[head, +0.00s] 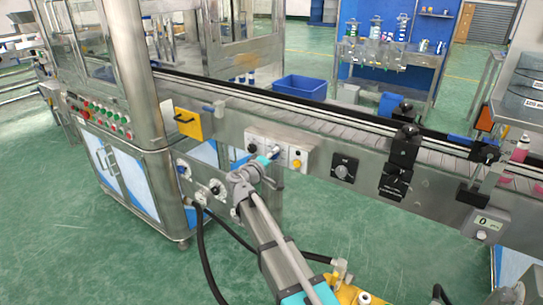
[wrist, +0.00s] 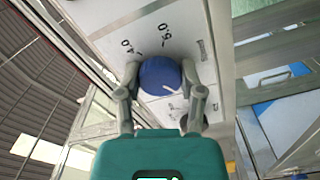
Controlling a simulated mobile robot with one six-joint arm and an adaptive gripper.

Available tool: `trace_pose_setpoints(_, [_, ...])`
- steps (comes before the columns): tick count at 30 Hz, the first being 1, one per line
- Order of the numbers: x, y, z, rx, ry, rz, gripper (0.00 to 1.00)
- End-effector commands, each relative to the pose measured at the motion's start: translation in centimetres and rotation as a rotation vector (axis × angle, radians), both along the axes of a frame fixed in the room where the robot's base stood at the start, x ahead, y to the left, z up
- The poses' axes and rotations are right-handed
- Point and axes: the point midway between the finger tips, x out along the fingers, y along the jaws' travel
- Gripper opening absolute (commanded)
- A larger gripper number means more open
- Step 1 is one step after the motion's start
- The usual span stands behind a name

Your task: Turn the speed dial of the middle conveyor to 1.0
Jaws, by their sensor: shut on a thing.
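In the wrist view a round blue dial knob (wrist: 157,74) sits on a pale panel (wrist: 110,18) with printed scale marks. Its white pointer line slants towards the lower right of the picture. My gripper (wrist: 161,80) is shut on the knob, one finger on each side. In the head view my gripper (head: 268,163) is at the control boxes (head: 278,143) on the conveyor's side; the gripped knob is largely hidden there.
A black dial (head: 343,169) and a black sensor bracket (head: 403,150) are on the conveyor side (head: 430,190) to the right. The machine cabinet (head: 125,165) stands left. Black hoses (head: 200,250) hang below my gripper.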

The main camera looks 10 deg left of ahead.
Motion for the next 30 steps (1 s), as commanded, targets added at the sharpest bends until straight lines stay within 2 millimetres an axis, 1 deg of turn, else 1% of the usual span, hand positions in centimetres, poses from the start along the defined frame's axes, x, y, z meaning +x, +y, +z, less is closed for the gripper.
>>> trace_pose_setpoints(8, [0.13, 0.17, 0.03, -0.002, -0.001, 0.005, 0.02])
trace_pose_setpoints(9, [0.13, 0.15, 0.04, -0.002, -0.001, 0.005, 0.57])
trace_pose_setpoints(13, [0.1, 0.08, 0.02, -0.001, -0.001, 0.003, 0.81])
trace_pose_setpoints(14, [0.09, 0.06, 0.02, -0.001, 0.0, 0.002, 0.84])
trace_pose_setpoints(26, [-0.01, -0.05, 0.0, 0.0, 0.0, 0.0, 0.84])
trace_pose_setpoints(30, [-0.46, 0.1, 0.0, 0.0, 0.0, 0.0, 0.84])
